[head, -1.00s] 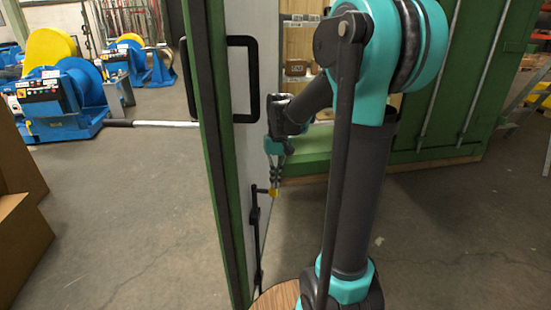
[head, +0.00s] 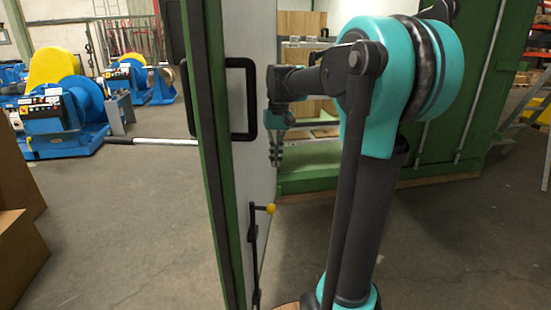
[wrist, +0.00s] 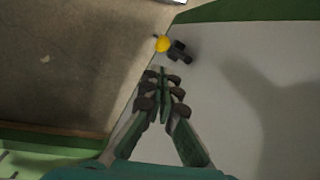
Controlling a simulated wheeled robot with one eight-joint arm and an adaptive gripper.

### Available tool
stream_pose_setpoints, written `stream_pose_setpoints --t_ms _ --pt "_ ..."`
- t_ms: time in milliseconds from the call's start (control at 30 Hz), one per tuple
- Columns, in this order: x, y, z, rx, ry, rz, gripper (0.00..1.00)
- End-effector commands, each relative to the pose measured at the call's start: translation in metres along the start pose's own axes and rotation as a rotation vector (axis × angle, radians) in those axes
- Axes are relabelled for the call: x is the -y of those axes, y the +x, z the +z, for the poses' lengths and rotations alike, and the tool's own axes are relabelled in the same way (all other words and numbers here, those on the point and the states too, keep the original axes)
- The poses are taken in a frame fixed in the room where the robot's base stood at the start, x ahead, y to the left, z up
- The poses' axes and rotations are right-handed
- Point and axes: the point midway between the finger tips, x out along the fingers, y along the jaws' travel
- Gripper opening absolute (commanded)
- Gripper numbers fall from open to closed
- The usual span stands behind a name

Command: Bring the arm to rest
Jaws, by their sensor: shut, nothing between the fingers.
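My gripper (head: 276,160) hangs fingers-down beside the inner face of the open green and white door (head: 259,150), to the right of its black handle (head: 243,98) in the head view. It is shut and empty. In the wrist view my gripper (wrist: 162,78) has its fingertips together. A yellow knob (head: 271,209) on a black lever rod (head: 254,250) sits on the door below my gripper, apart from it. The knob also shows just beyond the fingertips in the wrist view (wrist: 162,43).
The green container (head: 420,160) with shelves inside stands behind my arm. Blue machines (head: 62,120) with a light bar pointing toward the door are at the left. Cardboard boxes (head: 18,250) stand at the lower left. A ladder (head: 535,110) is at the right. Floor between is clear.

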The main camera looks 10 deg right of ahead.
Motion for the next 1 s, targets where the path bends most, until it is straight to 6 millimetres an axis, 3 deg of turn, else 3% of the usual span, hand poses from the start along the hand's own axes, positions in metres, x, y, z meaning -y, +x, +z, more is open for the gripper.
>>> stream_pose_setpoints --t_ms 367,467,567,667,800,1000 --pt "0.0 -0.003 0.0 0.0 0.0 0.0 0.0" --pt "-0.002 0.004 0.002 -0.013 0.0 0.001 0.0" --pt "-0.007 0.029 0.012 -0.058 0.001 0.007 0.0" --pt "-0.017 0.072 0.03 -0.137 0.002 0.019 0.0" --pt "-0.033 0.142 0.067 -0.274 0.001 0.039 0.0" --pt "-0.05 0.217 0.119 -0.433 -0.003 0.068 0.0"
